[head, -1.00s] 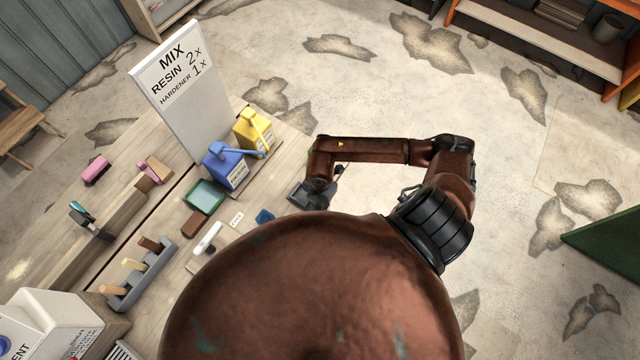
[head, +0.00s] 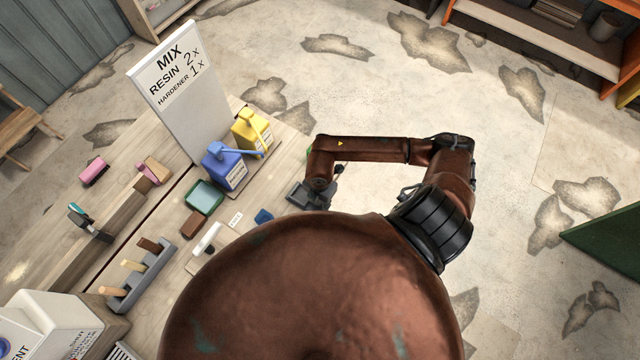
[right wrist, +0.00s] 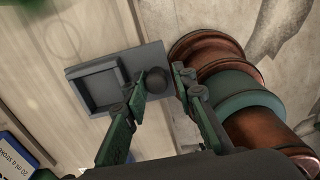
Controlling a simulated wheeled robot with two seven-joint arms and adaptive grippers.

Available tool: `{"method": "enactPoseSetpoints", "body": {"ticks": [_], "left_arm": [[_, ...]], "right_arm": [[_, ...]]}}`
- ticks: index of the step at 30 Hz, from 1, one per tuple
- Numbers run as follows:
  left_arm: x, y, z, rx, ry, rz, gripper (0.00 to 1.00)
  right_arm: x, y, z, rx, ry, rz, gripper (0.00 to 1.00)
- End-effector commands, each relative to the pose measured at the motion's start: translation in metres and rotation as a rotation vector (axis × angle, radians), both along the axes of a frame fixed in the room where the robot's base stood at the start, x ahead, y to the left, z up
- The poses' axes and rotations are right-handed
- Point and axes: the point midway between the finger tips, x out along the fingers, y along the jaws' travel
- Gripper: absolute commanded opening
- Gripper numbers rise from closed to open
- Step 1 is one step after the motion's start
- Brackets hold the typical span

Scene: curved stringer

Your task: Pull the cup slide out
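The cup slide (right wrist: 95,88) is a grey flat piece with a square recess and a dark round knob (right wrist: 157,80) at its right end in the right wrist view. In the head view a grey part of it shows at the table's right edge (head: 297,194). My right gripper (right wrist: 161,84) has its green fingers apart, one on each side of the knob. The left finger is close to the knob; whether it touches is unclear. In the head view my right gripper (head: 332,187) is small and partly hidden by my own body. My left gripper is not in view.
On the table are a blue bottle (head: 225,167), a yellow bottle (head: 252,131), a green-rimmed tray (head: 204,197), a brown block (head: 194,224) and a white-handled tool (head: 207,238). A mixing sign (head: 180,90) stands behind. The floor right of the table is open.

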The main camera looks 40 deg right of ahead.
Motion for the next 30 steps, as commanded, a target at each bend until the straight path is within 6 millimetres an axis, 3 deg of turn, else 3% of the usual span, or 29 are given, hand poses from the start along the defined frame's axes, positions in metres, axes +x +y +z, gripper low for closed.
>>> {"method": "enactPoseSetpoints", "body": {"ticks": [16,21,30], "left_arm": [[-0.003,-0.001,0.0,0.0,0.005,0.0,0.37],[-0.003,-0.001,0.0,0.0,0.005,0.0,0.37],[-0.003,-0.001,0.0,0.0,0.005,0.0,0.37]], "right_arm": [[0.001,-0.001,0.099,-0.001,-0.003,0.001,0.25],[0.001,-0.001,0.113,-0.001,0.0,0.0,0.25],[0.0,-0.001,0.116,-0.001,0.0,0.0,0.25]]}}
